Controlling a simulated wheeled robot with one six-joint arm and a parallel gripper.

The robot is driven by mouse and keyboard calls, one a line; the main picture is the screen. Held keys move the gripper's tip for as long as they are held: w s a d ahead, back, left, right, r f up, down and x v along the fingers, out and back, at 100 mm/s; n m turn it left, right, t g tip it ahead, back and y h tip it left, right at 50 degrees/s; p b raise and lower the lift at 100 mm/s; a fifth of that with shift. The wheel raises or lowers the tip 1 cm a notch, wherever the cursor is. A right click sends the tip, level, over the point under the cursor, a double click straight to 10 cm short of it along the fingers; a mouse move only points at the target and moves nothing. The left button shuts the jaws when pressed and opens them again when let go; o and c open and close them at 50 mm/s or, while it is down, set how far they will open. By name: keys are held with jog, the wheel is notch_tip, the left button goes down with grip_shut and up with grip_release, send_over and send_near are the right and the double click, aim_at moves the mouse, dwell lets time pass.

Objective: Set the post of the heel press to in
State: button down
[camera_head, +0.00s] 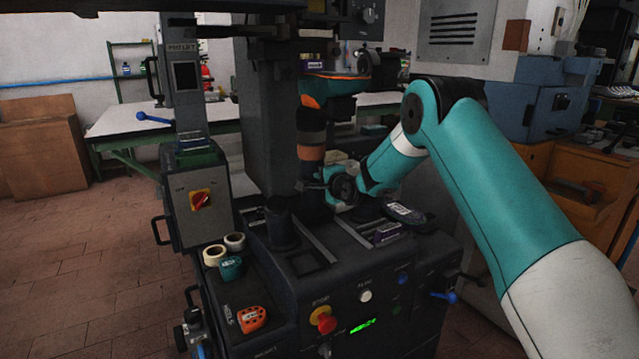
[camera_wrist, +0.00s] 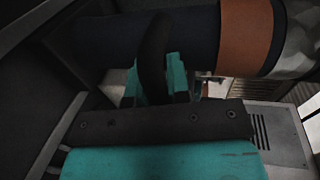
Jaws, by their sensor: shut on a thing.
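The post (camera_head: 311,135) of the heel press stands upright in the middle of the head view, dark with orange and brown bands. In the wrist view the post (camera_wrist: 180,35) lies across the top of the picture, with its brown band at the right. My gripper (camera_head: 322,187) is beside the lower part of the post. In the wrist view its teal fingers (camera_wrist: 160,82) are shut on a dark curved handle (camera_wrist: 154,48) in front of the post. The handle's join to the post is hidden, and the grip is small and dark in the head view.
The press's bed has dark rails and a short dark cylinder (camera_head: 281,222) left of the post. A red stop button (camera_head: 323,320) is on the front panel. Tape rolls (camera_head: 214,254) and an orange device (camera_head: 252,319) lie at the left.

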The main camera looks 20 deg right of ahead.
jog(key=shift+w+a+r, duration=0.1)
jog(key=shift+w+a, duration=0.05)
jog(key=shift+w, duration=0.05)
jog(key=c, duration=1.4)
grip_release()
jog(key=shift+s, duration=0.1)
jog(key=v, duration=0.8)
jog(key=b+v, duration=0.1)
jog(key=v, duration=0.8)
jog(key=shift+s+d, duration=0.15)
jog(key=shift+d, duration=0.05)
